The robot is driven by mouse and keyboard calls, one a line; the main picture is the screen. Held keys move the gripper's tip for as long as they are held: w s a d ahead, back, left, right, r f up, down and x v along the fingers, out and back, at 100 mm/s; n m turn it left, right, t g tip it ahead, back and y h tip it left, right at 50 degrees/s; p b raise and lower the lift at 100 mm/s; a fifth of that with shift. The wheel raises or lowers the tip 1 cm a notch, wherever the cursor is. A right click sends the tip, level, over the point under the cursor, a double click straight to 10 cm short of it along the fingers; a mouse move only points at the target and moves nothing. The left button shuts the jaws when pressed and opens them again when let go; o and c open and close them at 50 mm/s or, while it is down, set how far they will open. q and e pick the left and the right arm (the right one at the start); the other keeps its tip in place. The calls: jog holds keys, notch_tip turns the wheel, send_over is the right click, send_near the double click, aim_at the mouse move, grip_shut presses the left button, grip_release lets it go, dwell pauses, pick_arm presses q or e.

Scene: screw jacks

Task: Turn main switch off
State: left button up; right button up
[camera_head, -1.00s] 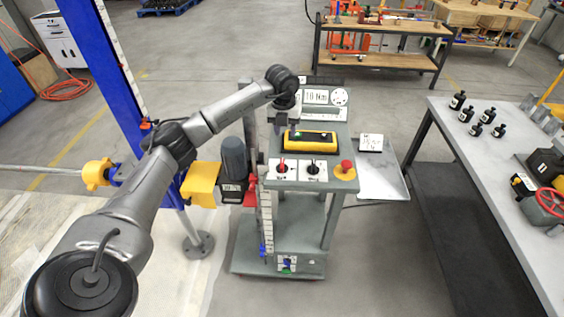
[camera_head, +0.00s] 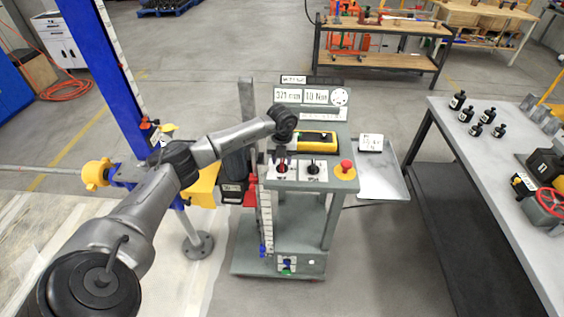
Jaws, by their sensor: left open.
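The control stand (camera_head: 345,185) is in the middle of the view, with a sloped top panel. A switch with a red handle on a white plate (camera_head: 282,170) sits at the panel's front left. Beside it is a black-handled switch (camera_head: 312,168) on its own white plate. My left gripper (camera_head: 281,158) points down over the red-handled switch, its fingers open at the handle. Whether they touch it I cannot tell. The gripper partly hides the handle. My right gripper is out of view. Which switch is the main one, its label is too small to tell.
A red mushroom button (camera_head: 346,165) on yellow stands at the panel's right. A yellow pendant box (camera_head: 317,141) lies behind the switches. Displays (camera_head: 301,96) stand at the back. A side tray (camera_head: 384,181) juts right. A grey workbench (camera_head: 480,150) with black bottles stands farther right.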

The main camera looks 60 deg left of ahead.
pick_arm(q)
jog(key=shift+f, duration=0.85)
grip_shut()
